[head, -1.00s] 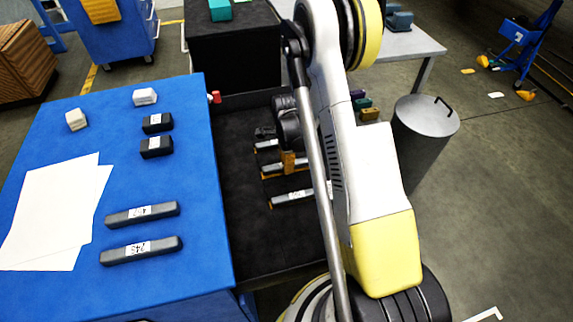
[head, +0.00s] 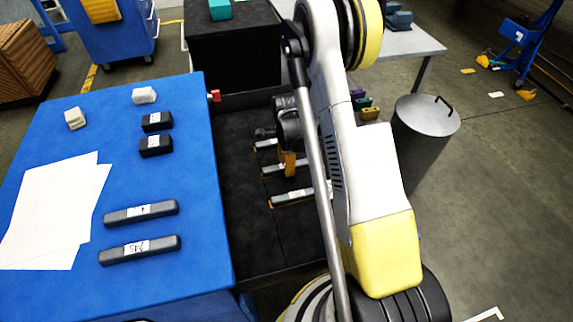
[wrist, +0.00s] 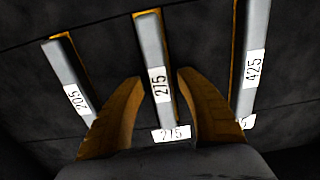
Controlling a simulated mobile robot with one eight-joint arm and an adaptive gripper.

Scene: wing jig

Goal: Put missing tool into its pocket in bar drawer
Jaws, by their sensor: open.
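A bar labelled 205 (wrist: 66,68) lies to the left and one labelled 425 (wrist: 255,38) to the right, all with yellow edging. In the head view my gripper (head: 287,166) is over the dark drawer (head: 255,240), by the middle of three bars. Two loose dark-grey bars lie on the blue top: one marked 245 (head: 165,244), one with an unclear label (head: 166,208).
The blue top (head: 60,150) also holds two black blocks (head: 157,133), two white blocks (head: 144,95) and white sheets (head: 50,210). A grey cylindrical bin (head: 425,135) stands right of my arm. A red item (head: 214,96) is at the drawer's back left corner.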

